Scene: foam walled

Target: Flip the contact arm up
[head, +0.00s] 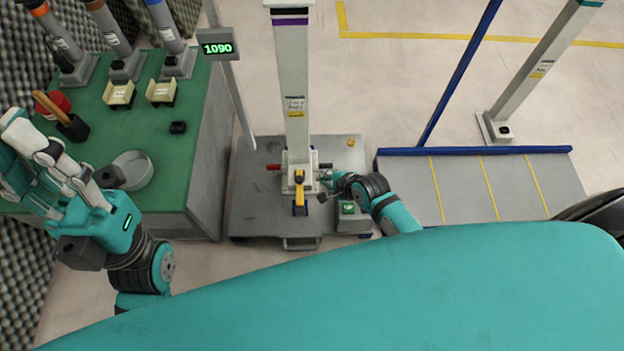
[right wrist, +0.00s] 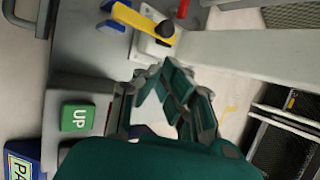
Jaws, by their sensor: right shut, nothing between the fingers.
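The contact arm (head: 299,188) is a yellow lever with a black pivot knob, low on the front of a pale column (head: 292,90). In the head view it points down toward me, with a blue piece at its lower end. The yellow lever (right wrist: 138,16) also shows at the top of the right wrist view. My right gripper (head: 325,180) is just right of the lever, shut and empty. In the right wrist view its fingers (right wrist: 160,72) meet below the black knob, apart from the lever. My left gripper (head: 15,160) is over the green bench; its tips are partly cut off.
A green button marked UP (right wrist: 77,117) sits on a box on the grey base plate (head: 260,205). A green bench (head: 190,110) with tools and a bowl (head: 131,170) stands left; a blue-edged platform (head: 470,185) lies right.

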